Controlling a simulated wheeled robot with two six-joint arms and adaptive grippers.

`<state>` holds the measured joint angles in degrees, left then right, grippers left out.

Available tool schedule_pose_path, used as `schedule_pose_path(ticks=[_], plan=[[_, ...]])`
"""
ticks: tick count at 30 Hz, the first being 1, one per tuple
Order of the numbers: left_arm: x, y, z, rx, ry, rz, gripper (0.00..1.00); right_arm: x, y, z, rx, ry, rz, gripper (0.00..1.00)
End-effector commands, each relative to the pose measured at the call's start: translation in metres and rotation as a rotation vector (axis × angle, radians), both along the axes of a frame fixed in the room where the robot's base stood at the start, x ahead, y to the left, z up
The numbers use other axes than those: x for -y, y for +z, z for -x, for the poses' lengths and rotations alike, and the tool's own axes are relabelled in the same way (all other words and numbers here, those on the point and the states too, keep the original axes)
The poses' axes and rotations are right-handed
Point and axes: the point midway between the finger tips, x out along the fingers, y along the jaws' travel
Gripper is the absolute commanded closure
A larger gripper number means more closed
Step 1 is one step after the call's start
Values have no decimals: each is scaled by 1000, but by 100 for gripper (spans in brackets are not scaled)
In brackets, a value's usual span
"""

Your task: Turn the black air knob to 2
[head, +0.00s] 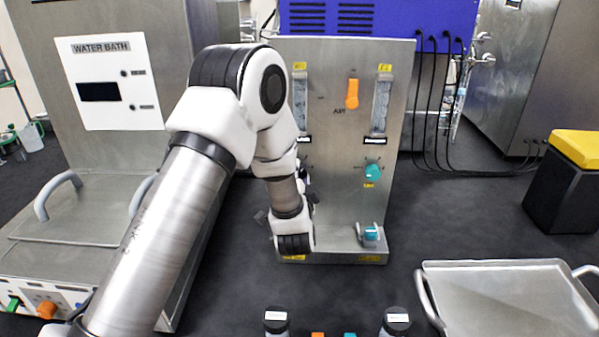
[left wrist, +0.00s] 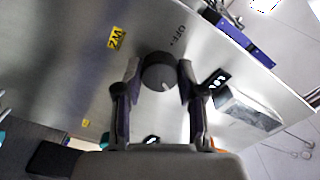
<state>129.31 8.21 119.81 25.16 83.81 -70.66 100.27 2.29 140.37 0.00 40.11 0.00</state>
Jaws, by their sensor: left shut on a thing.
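The black air knob (left wrist: 158,72) sits on the grey metal panel, between the two fingers of my left gripper (left wrist: 159,78) in the left wrist view. The fingers are shut on it from both sides. A short pale mark on its face lies toward the lower right of that picture. The word OFF (left wrist: 180,38) is printed above and right of the knob; a yellow label (left wrist: 116,37) is up and left. In the head view my left arm covers the knob's place on the panel (head: 336,215). My right gripper is not in view.
The panel also carries an orange handle (head: 352,93), a teal knob (head: 374,172) and two clear flow tubes, one at right (head: 381,105). A water bath (head: 115,80) stands left. A metal tray (head: 500,290) lies front right. Black-capped bottles (head: 397,320) stand at the front edge.

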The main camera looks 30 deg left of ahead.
Motion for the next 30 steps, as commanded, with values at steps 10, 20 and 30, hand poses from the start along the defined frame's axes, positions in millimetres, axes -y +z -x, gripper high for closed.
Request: schedule_pose_path(ticks=[10,20,30], plan=[[-1,4,-1,-5,2,-28,96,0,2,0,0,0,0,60],[-1,3,-1,-7,2,-26,36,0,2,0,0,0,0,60],[3,1,4,-13,0,-25,36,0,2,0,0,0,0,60]])
